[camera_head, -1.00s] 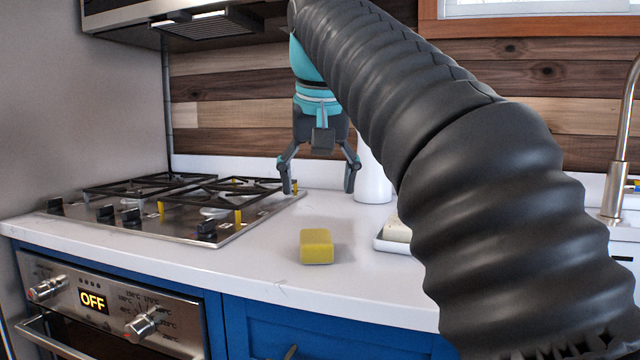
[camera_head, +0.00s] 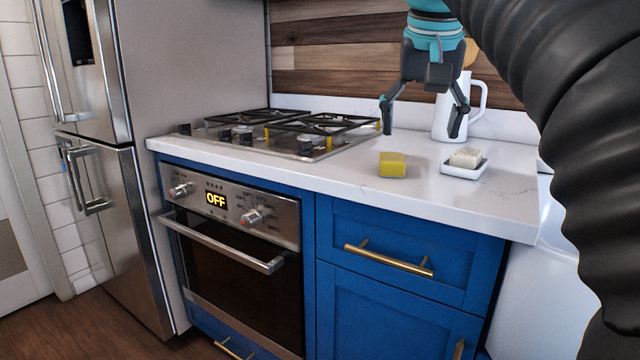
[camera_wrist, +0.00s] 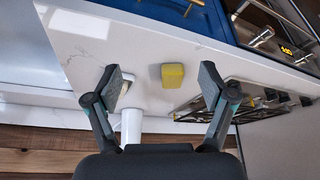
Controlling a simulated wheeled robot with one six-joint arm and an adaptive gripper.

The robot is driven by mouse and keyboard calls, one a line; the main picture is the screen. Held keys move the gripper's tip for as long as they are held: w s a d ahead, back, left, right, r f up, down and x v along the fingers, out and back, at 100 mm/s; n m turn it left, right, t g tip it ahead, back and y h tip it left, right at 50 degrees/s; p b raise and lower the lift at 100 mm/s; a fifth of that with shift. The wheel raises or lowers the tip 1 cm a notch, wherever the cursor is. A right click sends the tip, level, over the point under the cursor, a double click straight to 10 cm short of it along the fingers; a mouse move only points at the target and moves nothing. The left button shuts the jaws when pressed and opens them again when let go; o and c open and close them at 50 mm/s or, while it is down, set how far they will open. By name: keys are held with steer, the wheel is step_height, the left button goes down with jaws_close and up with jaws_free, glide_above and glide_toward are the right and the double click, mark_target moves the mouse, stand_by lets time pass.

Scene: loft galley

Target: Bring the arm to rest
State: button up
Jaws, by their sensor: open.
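My gripper (camera_head: 424,118) is open and empty, pointing down above the white counter (camera_head: 330,168). My dark ribbed arm crosses the right side of the head view. A yellow sponge-like block (camera_head: 392,164) lies on the counter below and left of the gripper, apart from it. In the wrist view my gripper (camera_wrist: 162,88) shows two spread fingers, with the yellow block (camera_wrist: 173,76) beyond them and nothing between the pads.
A white jug (camera_head: 462,108) stands behind the gripper. A soap dish (camera_head: 462,172) holding a pale bar (camera_head: 466,157) sits right of the block. A gas hob (camera_head: 285,140) is at left, above an oven (camera_head: 235,245) reading OFF. A steel fridge (camera_head: 105,160) stands further left.

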steer(key=s+f, duration=0.5)
steer(key=f, duration=0.6)
steer(key=s+d+f+n, duration=0.1)
steer(key=s+f, duration=0.5)
steer(key=f, duration=0.5)
steer(key=s+f+n+t, duration=0.1)
steer(key=s+f, duration=0.4)
steer(key=f, duration=0.6)
steer(key=shift+s+d+f+y, duration=0.25)
steer(key=shift+s+f+y, duration=0.15)
